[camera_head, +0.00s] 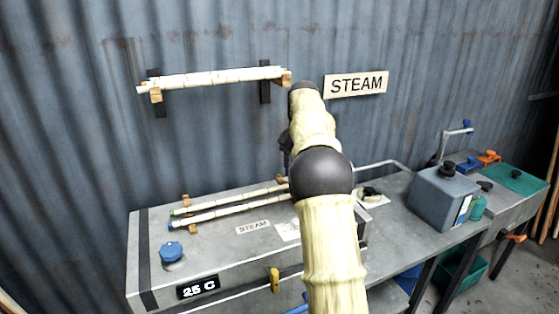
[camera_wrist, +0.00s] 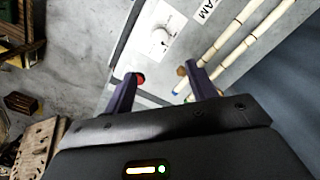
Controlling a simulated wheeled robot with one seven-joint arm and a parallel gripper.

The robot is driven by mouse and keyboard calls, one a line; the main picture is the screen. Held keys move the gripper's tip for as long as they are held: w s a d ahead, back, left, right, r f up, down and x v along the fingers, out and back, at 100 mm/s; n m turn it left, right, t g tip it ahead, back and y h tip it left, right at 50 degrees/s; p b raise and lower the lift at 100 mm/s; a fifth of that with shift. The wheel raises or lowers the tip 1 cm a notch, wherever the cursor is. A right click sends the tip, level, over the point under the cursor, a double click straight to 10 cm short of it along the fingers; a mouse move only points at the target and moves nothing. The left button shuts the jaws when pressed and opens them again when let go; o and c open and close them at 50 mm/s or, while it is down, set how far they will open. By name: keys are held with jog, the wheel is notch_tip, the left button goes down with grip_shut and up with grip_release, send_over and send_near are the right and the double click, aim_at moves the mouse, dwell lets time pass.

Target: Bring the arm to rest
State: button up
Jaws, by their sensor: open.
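My gripper (camera_wrist: 160,88) shows in the wrist view with its two dark purple fingers spread apart. Nothing is between them. It hangs above the front part of the grey steam box (camera_wrist: 135,45). In the head view my arm reaches up over the steam box (camera_head: 150,255), in front of the wall, and hides most of the gripper. Two pale rattan poles (camera_head: 225,206) lie side by side on wooden rests on top of the box. They also show in the wrist view (camera_wrist: 236,45), apart from the fingers.
More poles lie on a wall rack (camera_head: 215,77), left of the STEAM sign (camera_head: 356,84). A blue knob (camera_head: 171,252) and a 25 C display (camera_head: 198,287) are on the box. A grey-blue tank (camera_head: 443,198) stands on the right bench. A green bin (camera_head: 462,272) is below.

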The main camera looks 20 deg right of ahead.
jog(key=s+a+f+n+t+b, duration=0.1)
jog(key=s+a+f+n, duration=0.2)
jog(key=s+a+f, duration=0.3)
jog(key=s+a+f+n+b, duration=0.1)
jog(key=s+a+f, duration=0.4)
jog(key=s, duration=0.7)
jog(key=s+a+f+n+t+b, duration=0.1)
jog(key=s+a+f+n, duration=0.3)
jog(key=s+a+f, duration=0.2)
jog(key=s+f, duration=0.2)
jog(key=s, duration=0.1)
jog(key=shift+a+f+n+t, duration=0.3)
jog(key=shift+a+f, duration=0.05)
